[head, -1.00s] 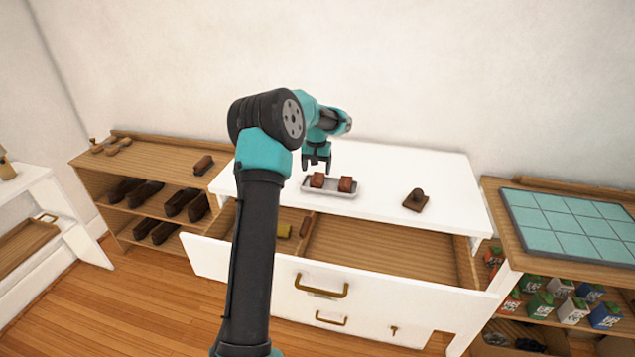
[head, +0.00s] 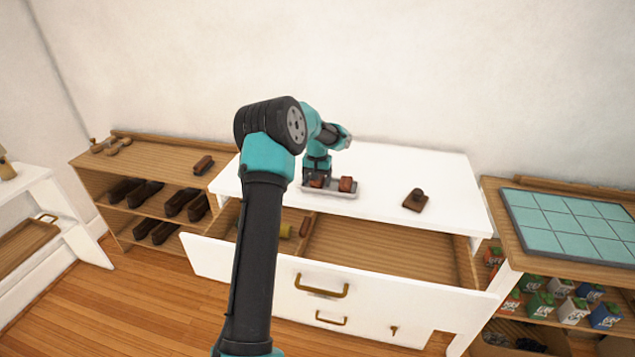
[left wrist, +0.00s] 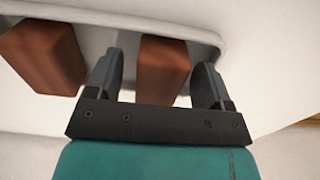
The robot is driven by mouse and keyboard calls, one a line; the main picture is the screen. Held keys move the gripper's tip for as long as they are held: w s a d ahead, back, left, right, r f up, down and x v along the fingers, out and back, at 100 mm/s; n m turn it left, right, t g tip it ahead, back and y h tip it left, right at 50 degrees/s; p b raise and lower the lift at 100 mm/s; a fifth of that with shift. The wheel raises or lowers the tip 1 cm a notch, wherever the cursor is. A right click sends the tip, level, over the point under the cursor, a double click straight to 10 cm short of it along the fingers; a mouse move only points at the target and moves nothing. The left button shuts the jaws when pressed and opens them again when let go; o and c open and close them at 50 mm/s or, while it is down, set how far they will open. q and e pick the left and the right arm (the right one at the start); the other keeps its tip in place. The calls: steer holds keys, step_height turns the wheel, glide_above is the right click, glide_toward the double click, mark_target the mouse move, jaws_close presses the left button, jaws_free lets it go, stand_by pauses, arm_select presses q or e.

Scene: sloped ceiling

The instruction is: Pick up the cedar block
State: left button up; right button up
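Two reddish-brown blocks lie in a small white tray (head: 338,192) on the white dresser. I take them to be cedar, but cannot tell which one the task means. My left gripper (head: 316,181) is lowered over the left block (head: 318,183); the right block (head: 346,184) lies clear of it. In the left wrist view, my open gripper (left wrist: 155,82) has one finger on each side of one block (left wrist: 162,68), with gaps visible. The other block (left wrist: 42,55) lies outside the left finger. My right gripper is not in view.
A brown knobbed block (head: 415,200) stands to the right on the dresser top (head: 385,165). The drawer (head: 375,250) below is open and holds a yellow-green item. A brush (head: 203,165) lies on the left shelf; a tiled board (head: 575,225) is at right.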

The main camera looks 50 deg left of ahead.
arm_select(q)
steer(key=c, duration=1)
steer(key=shift+r, duration=0.1)
steer(key=shift+r, duration=1.7)
steer(key=s+d+r, duration=0.1)
steer(key=s+d, duration=0.9)
steer(key=d, duration=0.2)
steer(key=shift+s+r, duration=0.25)
steer(key=shift+s, duration=0.05)
